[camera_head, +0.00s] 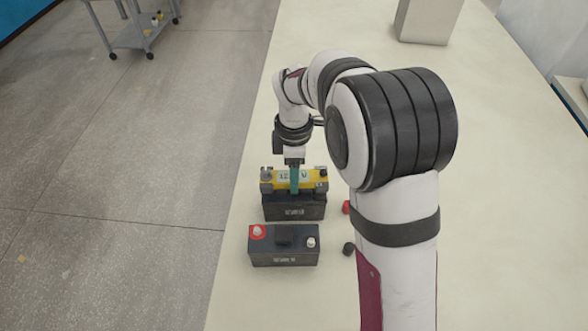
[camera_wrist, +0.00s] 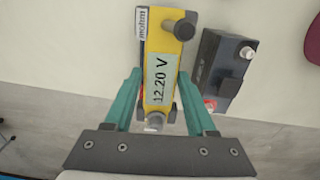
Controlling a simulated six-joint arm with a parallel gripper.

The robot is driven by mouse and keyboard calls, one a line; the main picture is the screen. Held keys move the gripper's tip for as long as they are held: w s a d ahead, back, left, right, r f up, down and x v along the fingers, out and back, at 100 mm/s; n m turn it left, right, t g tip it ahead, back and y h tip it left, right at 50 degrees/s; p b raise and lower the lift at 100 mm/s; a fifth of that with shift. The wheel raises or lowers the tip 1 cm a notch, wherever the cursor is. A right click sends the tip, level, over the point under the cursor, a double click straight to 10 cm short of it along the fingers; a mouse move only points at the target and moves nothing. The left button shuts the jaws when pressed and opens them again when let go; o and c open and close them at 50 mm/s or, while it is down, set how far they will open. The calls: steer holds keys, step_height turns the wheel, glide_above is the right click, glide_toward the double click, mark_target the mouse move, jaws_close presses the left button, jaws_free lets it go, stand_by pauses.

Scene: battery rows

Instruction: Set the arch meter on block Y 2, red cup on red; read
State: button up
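The yellow arch meter (camera_head: 314,182) is at the rear dark battery block (camera_head: 294,212), spanning its top; I cannot tell whether its cups touch the terminals. In the wrist view the meter (camera_wrist: 163,50) shows 12.20 V on its display (camera_wrist: 160,82). My gripper (camera_wrist: 161,77) has its teal fingers against both long sides of the meter. In the head view my gripper (camera_head: 295,178) comes down over the meter's middle. The front block (camera_head: 284,258) has a red-ringed terminal at left and a bare one at right. The rear block's terminals and the cup colours are hidden.
A red cap (camera_head: 346,207) and a black cap (camera_head: 349,249) lie on the pale table right of the blocks. The front block (camera_wrist: 222,65) is close beside the meter in the wrist view. A grey box (camera_head: 428,22) stands at the far end. The table's left edge is near.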

steer(key=o, duration=0.3)
steer(key=shift+o, duration=0.2)
step_height(320, 180, up, 16)
steer(key=shift+f, duration=0.1)
stand_by(0.4)
steer(key=s+d+f+m, duration=0.2)
steer(key=s+d+m, duration=0.1)
steer(key=s+m, duration=0.5)
steer(key=s+d+f+m+y, duration=0.1)
steer(key=s+d+f+m, duration=0.2)
steer(key=s+m, duration=0.5)
steer(key=s+d+f+m, duration=0.2)
steer(key=s+d+m, duration=0.1)
steer(key=s+m, duration=0.5)
steer(key=s, duration=0.3)
steer(key=shift+d+f+m+y, duration=0.15)
steer(key=shift+d+m+y, duration=0.25)
